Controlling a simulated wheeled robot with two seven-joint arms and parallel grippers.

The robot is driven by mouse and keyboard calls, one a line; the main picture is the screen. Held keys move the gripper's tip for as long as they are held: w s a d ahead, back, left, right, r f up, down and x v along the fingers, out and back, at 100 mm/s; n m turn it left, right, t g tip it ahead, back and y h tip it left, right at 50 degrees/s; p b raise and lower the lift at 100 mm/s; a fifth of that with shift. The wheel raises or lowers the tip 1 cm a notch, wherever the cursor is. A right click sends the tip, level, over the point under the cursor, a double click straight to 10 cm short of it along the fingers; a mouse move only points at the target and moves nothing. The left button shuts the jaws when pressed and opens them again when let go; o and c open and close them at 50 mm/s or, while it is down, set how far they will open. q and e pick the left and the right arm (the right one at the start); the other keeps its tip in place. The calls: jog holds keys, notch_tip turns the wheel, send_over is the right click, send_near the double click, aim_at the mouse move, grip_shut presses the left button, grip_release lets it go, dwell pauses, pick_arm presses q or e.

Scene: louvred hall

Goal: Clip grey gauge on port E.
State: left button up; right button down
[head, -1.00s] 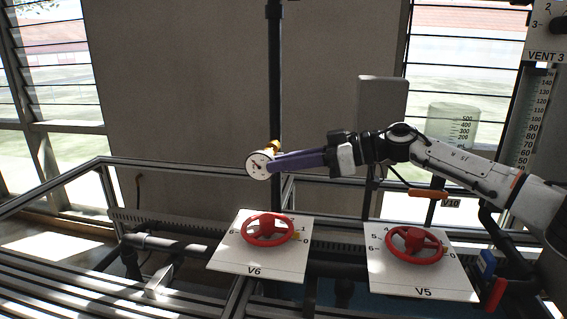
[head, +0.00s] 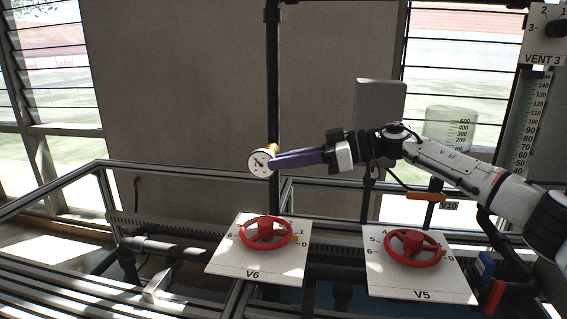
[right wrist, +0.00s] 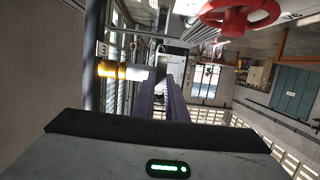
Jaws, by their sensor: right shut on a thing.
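The grey gauge (head: 261,162) has a round white dial with a dark rim, facing me in the head view. My right gripper (head: 275,161) is shut on it with long purple fingers. The same fingers show in the right wrist view (right wrist: 164,88). A brass-yellow fitting (head: 272,149) sits on the dark vertical pipe behind the gauge. The fitting is larger in the right wrist view (right wrist: 112,70), with a grey cylindrical part between it and the fingers. I cannot tell whether gauge and fitting touch. No letter E is legible. My left gripper is out of view.
Red handwheels stand on white plates V6 (head: 226,262) and V5 (head: 386,279) below the arm. The dark pipe (head: 274,70) rises before a grey panel (head: 180,80). A metal railing (head: 190,166) runs behind the plates. An orange V10 handle (head: 426,196) hangs below the forearm.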

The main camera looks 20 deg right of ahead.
jog(key=c, duration=1.7)
grip_release()
jog(key=shift+s+d+r, duration=0.2)
jog(key=shift+s, duration=0.95)
jog(key=shift+s+d+r, duration=0.15)
jog(key=shift+s+r, duration=0.1)
jog(key=shift+s, duration=0.85)
jog(key=shift+s+d+r, duration=0.2)
jog(key=shift+s, duration=0.95)
jog(key=shift+d, duration=0.1)
